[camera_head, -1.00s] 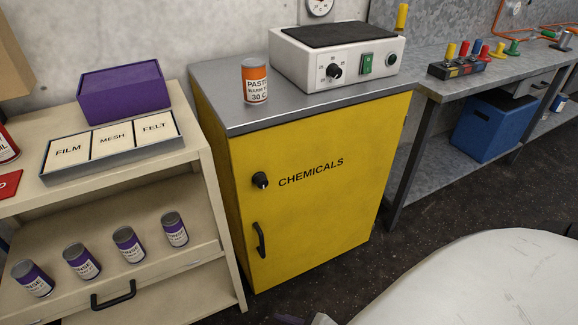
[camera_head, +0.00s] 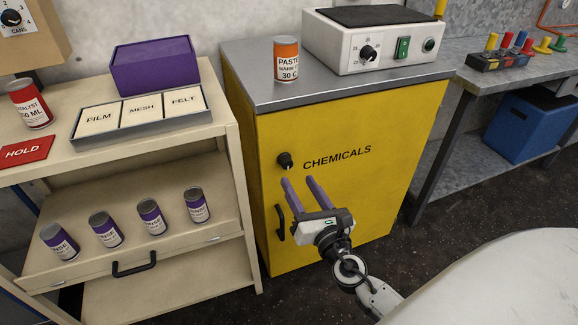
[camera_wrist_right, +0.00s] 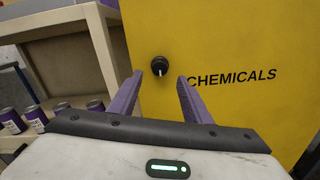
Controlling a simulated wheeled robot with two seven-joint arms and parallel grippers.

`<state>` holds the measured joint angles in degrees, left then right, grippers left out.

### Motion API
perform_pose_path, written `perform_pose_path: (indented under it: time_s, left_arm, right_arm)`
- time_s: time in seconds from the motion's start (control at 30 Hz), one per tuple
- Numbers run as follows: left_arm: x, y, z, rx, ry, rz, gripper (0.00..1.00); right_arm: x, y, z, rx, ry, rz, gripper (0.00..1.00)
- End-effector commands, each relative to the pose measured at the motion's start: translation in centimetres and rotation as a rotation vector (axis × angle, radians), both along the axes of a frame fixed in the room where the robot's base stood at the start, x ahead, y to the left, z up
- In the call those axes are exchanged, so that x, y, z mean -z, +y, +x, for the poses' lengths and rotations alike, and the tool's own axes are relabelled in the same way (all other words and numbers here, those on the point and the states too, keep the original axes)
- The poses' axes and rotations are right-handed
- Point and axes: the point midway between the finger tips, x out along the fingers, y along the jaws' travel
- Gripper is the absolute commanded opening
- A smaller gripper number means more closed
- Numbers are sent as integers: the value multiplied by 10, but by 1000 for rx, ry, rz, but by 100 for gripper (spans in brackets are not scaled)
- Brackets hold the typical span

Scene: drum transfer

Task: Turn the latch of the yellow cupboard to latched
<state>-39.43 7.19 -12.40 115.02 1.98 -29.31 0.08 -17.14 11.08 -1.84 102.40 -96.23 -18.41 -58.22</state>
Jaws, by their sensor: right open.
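The yellow cupboard (camera_head: 345,205), lettered CHEMICALS, stands in the middle with its door shut. Its latch, a round black knob (camera_head: 285,160) with a pale mark, is on the door's upper left. The mark points roughly downward in the right wrist view, where the knob (camera_wrist_right: 160,66) shows just beyond and between the fingers. A black door handle (camera_head: 280,222) is below it. My right gripper (camera_head: 302,181) has two purple fingers, open and empty, just below and in front of the knob, apart from it. My left gripper is not in view.
An orange-labelled can (camera_head: 287,60) and a white heater box (camera_head: 385,45) stand on the cupboard top. A beige shelf unit (camera_head: 235,170) with several purple cans is close on the left. A blue bin (camera_head: 530,125) is under the right bench. Dark floor is free right of the cupboard.

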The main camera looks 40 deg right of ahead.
Motion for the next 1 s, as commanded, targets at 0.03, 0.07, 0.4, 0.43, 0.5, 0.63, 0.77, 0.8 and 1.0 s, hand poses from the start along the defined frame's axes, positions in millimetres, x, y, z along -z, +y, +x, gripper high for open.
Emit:
perform_pose_path:
  time_s: [0.03,0.07,0.4,0.43,0.5,0.63,0.77,0.8,1.0]
  left_arm:
    - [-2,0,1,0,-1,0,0]
    - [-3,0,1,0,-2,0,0]
    - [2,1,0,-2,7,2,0]
    - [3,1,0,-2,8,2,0]
    - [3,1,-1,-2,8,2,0]
    - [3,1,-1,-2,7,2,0]
    - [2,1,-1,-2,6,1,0]
    - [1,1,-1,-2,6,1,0]
    - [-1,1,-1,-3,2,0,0]
  right_arm:
    - [-3,-3,11,2,-3,1,44]
    - [-2,-4,17,1,-3,1,44]
    - [0,-16,68,1,-2,6,44]
    - [0,-17,70,1,-1,6,44]
    - [0,-18,74,1,-1,6,44]
    - [0,-18,76,1,0,6,44]
    - [0,-18,76,-1,0,6,44]
    - [0,-18,76,-1,0,6,44]
    - [0,-18,76,0,0,6,12]
